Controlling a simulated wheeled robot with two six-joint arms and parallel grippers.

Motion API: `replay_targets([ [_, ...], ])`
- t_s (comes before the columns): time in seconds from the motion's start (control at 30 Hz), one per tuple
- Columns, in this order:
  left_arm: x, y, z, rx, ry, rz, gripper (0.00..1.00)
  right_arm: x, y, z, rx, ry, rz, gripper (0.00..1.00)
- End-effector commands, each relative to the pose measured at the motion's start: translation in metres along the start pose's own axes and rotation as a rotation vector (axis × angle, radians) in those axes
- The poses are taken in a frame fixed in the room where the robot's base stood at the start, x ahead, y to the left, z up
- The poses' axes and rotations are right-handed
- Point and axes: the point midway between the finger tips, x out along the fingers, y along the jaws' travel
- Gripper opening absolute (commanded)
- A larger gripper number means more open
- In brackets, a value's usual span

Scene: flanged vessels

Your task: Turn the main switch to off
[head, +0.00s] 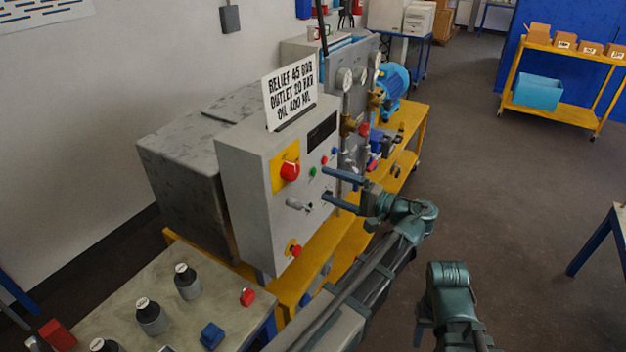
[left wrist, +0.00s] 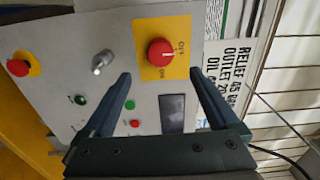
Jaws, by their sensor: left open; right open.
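The main switch is a red rotary knob (head: 289,171) on a yellow plate on the grey control cabinet's front. In the left wrist view the knob (left wrist: 160,53) lies ahead, between the open fingers in the picture, with OFF and ON lettering beside it. I cannot tell surely which mark it points to. My left gripper (head: 327,184) is open and empty, in front of the cabinet, right of the knob and apart from it. Its fingers also show in the left wrist view (left wrist: 160,80). My right arm's wrist shows at the bottom of the head view; its fingers are not clear.
The cabinet also carries a grey lever (head: 298,205), a red emergency button (head: 295,250), small buttons and a dark display (head: 321,131). A sign (head: 290,92) stands on top. A bench (head: 115,290) with bottles is at lower left.

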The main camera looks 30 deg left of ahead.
Motion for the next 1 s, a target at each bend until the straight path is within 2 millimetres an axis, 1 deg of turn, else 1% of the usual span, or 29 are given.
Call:
replay_targets([
  [0.03, -0.011, 0.0, -0.002, 0.0, 0.004, 0.0, 0.94, 0.0, 0.0, 0.0, 0.0, 0.0, 0.0, 0.5],
  [0.13, -0.026, 0.0, -0.001, 0.0, 0.003, 0.0, 0.94, 0.0, 0.0, 0.0, 0.0, 0.0, 0.0, 0.5],
  [0.23, -0.036, 0.0, -0.001, 0.0, 0.001, 0.0, 0.94, 0.0, 0.0, 0.0, 0.0, 0.0, 0.0, 0.5],
  [0.37, -0.043, 0.0, 0.0, 0.0, 0.001, 0.0, 0.94, 0.0, 0.0, 0.0, 0.0, 0.0, 0.0, 0.5],
  [0.87, -0.044, 0.001, 0.001, 0.001, -0.001, 0.004, 0.94, 0.0, 0.0, 0.0, 0.0, 0.0, 0.0, 0.5],
  [0.97, -0.036, 0.012, 0.005, 0.013, -0.002, 0.053, 0.94, 0.0, 0.0, 0.0, 0.0, 0.0, 0.0, 0.5],
  [1.0, -0.031, 0.021, 0.008, 0.023, -0.004, 0.096, 0.94, 0.0, 0.0, 0.0, 0.0, 0.0, 0.0, 0.5],
])
